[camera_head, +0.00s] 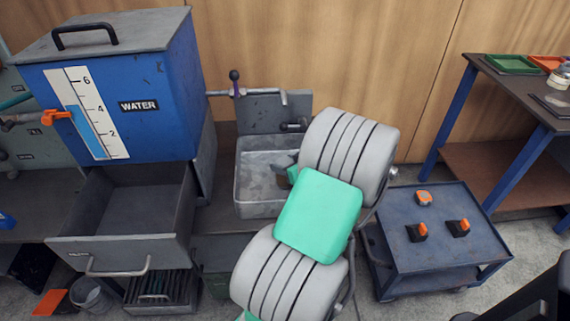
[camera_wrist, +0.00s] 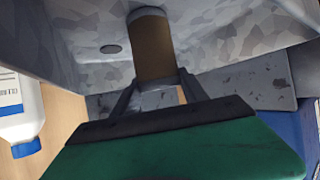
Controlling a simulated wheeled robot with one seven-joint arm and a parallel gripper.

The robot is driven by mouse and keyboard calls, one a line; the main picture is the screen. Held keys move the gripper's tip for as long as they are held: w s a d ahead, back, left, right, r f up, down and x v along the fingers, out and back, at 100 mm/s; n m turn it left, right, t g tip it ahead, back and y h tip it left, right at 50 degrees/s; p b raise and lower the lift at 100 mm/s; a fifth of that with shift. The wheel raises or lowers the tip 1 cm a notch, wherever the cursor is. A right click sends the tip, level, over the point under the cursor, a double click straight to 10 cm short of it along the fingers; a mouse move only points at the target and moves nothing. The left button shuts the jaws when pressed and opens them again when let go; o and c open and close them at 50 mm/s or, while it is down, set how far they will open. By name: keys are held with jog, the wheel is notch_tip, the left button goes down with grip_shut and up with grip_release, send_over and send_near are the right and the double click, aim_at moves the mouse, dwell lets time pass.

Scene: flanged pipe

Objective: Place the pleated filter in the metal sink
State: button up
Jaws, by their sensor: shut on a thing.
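The pleated filter (camera_wrist: 151,45) is a brown cylinder with grey end caps in the wrist view. My gripper (camera_wrist: 158,88) is shut on its near end, with one finger on each side. The filter's far end points into the metal sink (camera_wrist: 225,35), a grey mottled basin with a dark round drain. I cannot tell whether the filter touches the sink floor. In the head view the sink (camera_head: 247,202) stands at the centre, partly covered by my arm, with my gripper (camera_head: 282,170) at its right side. The filter is hidden there.
A blue water tank (camera_head: 160,130) stands left of the sink above an open grey drawer (camera_head: 120,250). A tap (camera_head: 265,93) is behind the basin. A blue cart (camera_head: 440,240) with orange-and-black items stands right. A white bottle (camera_wrist: 20,125) shows in the wrist view.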

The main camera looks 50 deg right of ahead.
jog(key=shift+f, duration=0.15)
jog(key=o, duration=1.4)
jog(key=shift+o, duration=0.2)
jog(key=shift+r, duration=0.35)
jog(key=p+v, duration=0.1)
jog(key=v, duration=1.1)
jog(key=shift+f, duration=0.1)
